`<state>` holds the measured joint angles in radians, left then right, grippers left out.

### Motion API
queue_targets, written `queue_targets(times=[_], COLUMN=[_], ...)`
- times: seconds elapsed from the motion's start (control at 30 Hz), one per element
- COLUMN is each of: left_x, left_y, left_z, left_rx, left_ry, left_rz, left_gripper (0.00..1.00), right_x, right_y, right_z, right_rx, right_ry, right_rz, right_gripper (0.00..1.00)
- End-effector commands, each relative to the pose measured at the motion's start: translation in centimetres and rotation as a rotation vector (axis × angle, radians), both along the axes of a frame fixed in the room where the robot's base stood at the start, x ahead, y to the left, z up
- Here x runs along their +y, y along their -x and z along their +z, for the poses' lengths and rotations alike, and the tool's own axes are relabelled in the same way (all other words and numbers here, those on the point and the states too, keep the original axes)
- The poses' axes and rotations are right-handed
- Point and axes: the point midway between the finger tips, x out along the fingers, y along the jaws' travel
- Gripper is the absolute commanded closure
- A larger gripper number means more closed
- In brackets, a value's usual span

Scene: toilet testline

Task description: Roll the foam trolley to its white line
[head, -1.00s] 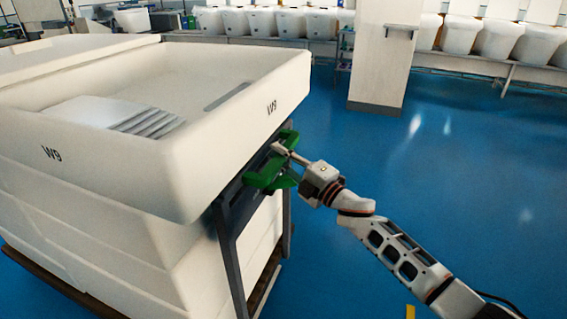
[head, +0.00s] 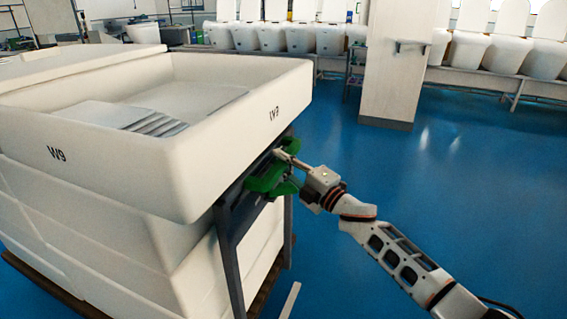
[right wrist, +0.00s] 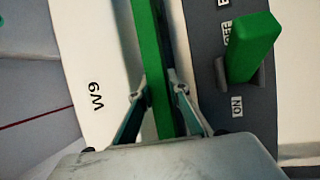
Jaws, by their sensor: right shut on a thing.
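The foam trolley (head: 110,178) is a large stack of white tubs marked W9, filling the left of the head view, with grey sheets lying in the top tub. A grey frame (head: 232,250) with a green handle (head: 266,181) is at its right side. My right gripper (head: 284,158) is shut on the green handle, which runs between the fingers in the right wrist view (right wrist: 153,70). A short white strip (head: 290,299), perhaps the white line, lies on the floor just right of the trolley's base. My left gripper is not in view.
A green lever (right wrist: 252,48) beside ON and OFF labels shows in the right wrist view. A pale pillar (head: 392,65) stands ahead, and several white toilets (head: 300,38) line the back. Blue floor (head: 440,190) is open to the right.

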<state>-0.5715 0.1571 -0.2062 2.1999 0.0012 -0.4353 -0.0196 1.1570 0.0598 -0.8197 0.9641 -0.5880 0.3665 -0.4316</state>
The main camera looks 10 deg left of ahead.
Motion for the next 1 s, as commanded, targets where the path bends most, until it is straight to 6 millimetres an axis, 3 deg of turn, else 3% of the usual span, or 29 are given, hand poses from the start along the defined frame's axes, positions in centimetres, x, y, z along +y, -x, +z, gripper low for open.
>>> queue_targets(times=[0.1,0.63,0.67,0.7,1.0], left_x=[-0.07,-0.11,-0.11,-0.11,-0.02], left_y=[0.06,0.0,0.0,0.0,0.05], left_z=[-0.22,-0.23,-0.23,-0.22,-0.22], left_rx=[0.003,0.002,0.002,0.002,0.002], left_ry=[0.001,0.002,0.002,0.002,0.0], left_rz=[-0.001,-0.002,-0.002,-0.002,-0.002], left_gripper=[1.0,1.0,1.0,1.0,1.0], right_x=[0.81,0.98,0.97,0.95,0.58], right_y=[0.35,0.34,0.34,0.33,0.05], right_z=[-0.52,-0.58,-0.58,-0.58,-0.26], right_rx=[0.005,0.005,0.005,0.005,0.002], right_ry=[0.001,0.001,0.001,0.001,0.0], right_rz=[0.01,0.01,0.01,0.01,0.003], right_gripper=[1.0,1.0,0.76,0.66,0.66])
